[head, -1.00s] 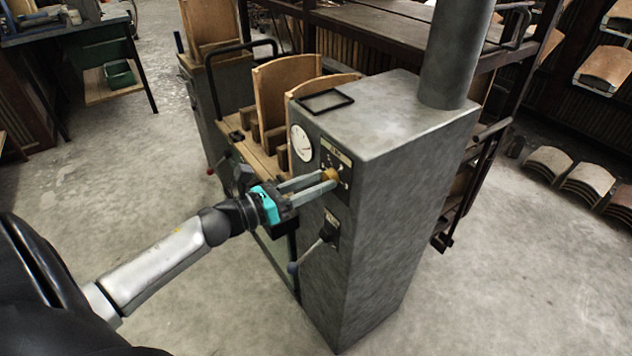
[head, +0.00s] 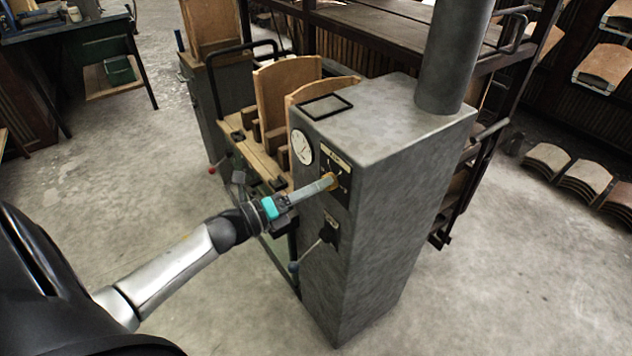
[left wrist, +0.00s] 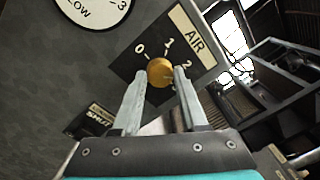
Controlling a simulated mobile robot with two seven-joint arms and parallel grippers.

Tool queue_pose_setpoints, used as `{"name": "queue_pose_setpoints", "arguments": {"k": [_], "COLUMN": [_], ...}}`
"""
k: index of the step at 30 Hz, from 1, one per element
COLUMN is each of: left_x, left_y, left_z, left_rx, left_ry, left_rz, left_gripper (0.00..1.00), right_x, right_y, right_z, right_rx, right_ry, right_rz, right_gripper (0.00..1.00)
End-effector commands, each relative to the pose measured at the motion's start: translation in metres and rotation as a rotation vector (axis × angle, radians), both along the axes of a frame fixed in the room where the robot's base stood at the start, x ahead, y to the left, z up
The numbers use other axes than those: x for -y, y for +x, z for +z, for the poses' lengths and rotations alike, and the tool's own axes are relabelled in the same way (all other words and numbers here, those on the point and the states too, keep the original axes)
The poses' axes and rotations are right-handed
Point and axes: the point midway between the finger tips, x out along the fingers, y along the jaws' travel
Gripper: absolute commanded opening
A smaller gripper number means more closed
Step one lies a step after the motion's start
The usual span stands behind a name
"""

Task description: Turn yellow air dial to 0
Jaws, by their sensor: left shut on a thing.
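The yellow air dial (head: 329,180) sits on a black panel (left wrist: 186,48) on the front of the grey machine cabinet (head: 385,190). My left gripper (head: 324,183) reaches it from the left and is shut on the dial. In the left wrist view, the round dial (left wrist: 160,72) shows between the two fingertips (left wrist: 160,80), under the AIR label. The panel appears tilted there, with 0 to the left of the dial, 1 above and 2 to the right. I cannot tell clearly which number the dial points at. My right gripper is not in view.
A round white gauge (head: 302,147) is just above and left of the dial. A lever with a ball end (head: 293,267) sticks out below it. A rack with wooden boards (head: 270,95) stands behind at the left. The floor in front is clear.

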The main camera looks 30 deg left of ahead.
Motion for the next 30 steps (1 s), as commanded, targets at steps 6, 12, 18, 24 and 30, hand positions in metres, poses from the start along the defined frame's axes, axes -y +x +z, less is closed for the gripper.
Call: {"name": "queue_pose_setpoints", "arguments": {"k": [6, 12, 18, 24, 30], "left_x": [0.000, 0.001, 0.001, 0.001, 0.002], "left_y": [0.000, 0.000, 0.000, 0.000, -0.001], "left_z": [0.001, 0.001, 0.001, 0.001, 0.001], "left_rx": [-0.080, -0.152, -0.226, -0.298, -0.370], "left_ry": [-0.191, -0.367, -0.542, -0.717, -0.893], "left_rz": [-0.001, 0.000, 0.000, 0.000, -0.001], "left_gripper": [0.00, 0.00, 0.00, 0.00, 0.00], "right_x": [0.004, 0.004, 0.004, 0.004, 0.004], "right_y": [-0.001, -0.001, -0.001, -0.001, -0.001], "right_z": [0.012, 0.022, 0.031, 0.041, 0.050], "right_rx": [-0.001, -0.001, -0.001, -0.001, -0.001], "right_ry": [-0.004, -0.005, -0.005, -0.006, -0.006], "right_rz": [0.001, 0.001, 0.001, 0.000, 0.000], "right_gripper": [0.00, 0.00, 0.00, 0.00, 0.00]}}
